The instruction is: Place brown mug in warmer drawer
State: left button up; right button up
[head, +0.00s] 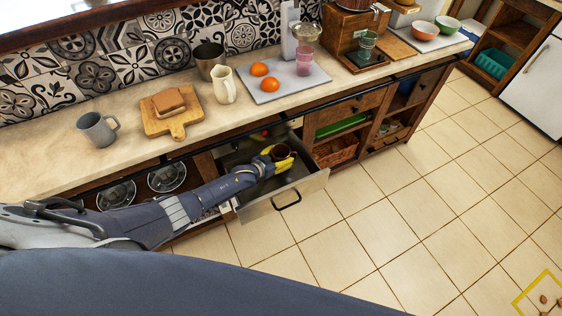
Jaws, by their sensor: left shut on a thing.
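The brown mug (281,151) shows as a small dark form at the yellow fingers of my left gripper (282,160), which is shut on it. The gripper partly hides the mug. Both are over the open warmer drawer (309,188), within its outline as seen from above. I cannot tell whether the mug touches the drawer floor. The drawer is pulled out from under the counter, and its pale front has a dark handle. My left forearm crosses its left side. My right gripper is not in view.
The counter (45,171) holds a grey mug (98,129), bread on a wooden board (177,131), a cream jug (224,86) and oranges on a grey tray (301,91). Open shelves with a wicker basket (335,151) are right of the drawer. The tiled floor in front is mostly clear.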

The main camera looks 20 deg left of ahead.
pick_arm(q)
jog(key=shift+f, duration=1.7)
jog(key=o, duration=1.5)
jog(key=shift+f, duration=0.15)
jog(key=shift+s+a+r, duration=0.25)
jog(key=shift+s, duration=0.35)
jog(key=shift+v, duration=3.1)
jog(key=shift+r, duration=0.15)
